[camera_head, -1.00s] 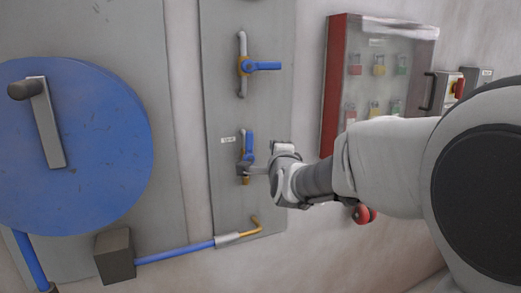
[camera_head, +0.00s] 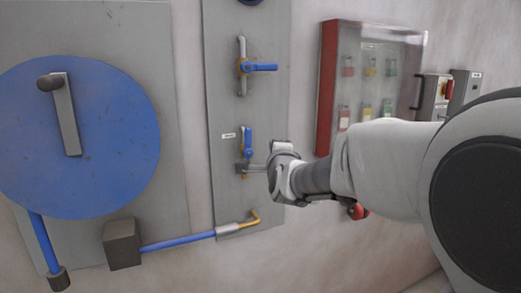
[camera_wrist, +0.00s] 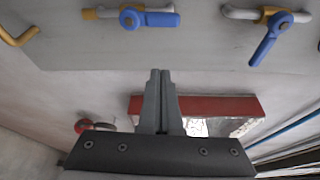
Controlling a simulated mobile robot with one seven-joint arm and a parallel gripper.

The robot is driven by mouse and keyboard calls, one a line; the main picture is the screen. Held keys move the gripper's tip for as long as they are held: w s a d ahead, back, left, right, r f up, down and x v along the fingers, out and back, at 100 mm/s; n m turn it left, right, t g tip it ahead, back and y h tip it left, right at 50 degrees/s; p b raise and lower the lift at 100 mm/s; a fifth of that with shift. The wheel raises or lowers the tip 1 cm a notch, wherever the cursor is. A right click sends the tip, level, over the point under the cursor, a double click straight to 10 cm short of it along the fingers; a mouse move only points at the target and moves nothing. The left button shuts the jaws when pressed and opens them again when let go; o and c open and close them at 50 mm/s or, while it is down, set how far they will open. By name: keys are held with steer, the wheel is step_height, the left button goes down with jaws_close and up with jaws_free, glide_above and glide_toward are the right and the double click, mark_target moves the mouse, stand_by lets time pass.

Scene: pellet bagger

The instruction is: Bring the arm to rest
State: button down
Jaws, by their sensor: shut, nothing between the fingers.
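My gripper (camera_head: 248,168) is at the end of my arm, which reaches in from the right in the head view. Its fingers overlap the lower part of the lower valve (camera_head: 248,140) in that view; I cannot tell whether they touch it. In the wrist view my gripper (camera_wrist: 160,72) is shut, its two fingers together with nothing between them. There the lower valve's blue handle (camera_wrist: 155,19) lies along its pipe, beyond the fingertips and apart from them. The upper valve's blue handle (camera_wrist: 265,45) stands across its pipe.
A glass-fronted red cabinet (camera_head: 327,90) with padlocks hangs right of the valve panel (camera_head: 220,100). Small switch boxes (camera_head: 464,90) are further right. A large blue disc (camera_head: 110,150) with a crank is at left. A blue hose (camera_head: 180,240) runs below to a brass elbow.

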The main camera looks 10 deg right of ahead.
steer(key=shift+s, duration=0.35)
steer(key=s+d+f+n+g+p, duration=0.1)
steer(key=s+n+g+p, duration=0.4)
steer(key=s, duration=1.3)
steer(key=s+d+f+n+g+p, duration=0.2)
steer(key=s+n+g+p, duration=0.3)
steer(key=s+n, duration=0.9)
steer(key=s+f+g, duration=0.1)
steer(key=s+g, duration=0.1)
steer(key=s, duration=0.2)
steer(key=shift+s+d+f, duration=0.15)
steer(key=shift+s+f, duration=0.05)
steer(key=shift+s, duration=0.1)
steer(key=c, duration=1.5)
jaws_free()
steer(key=shift+c, duration=0.2)
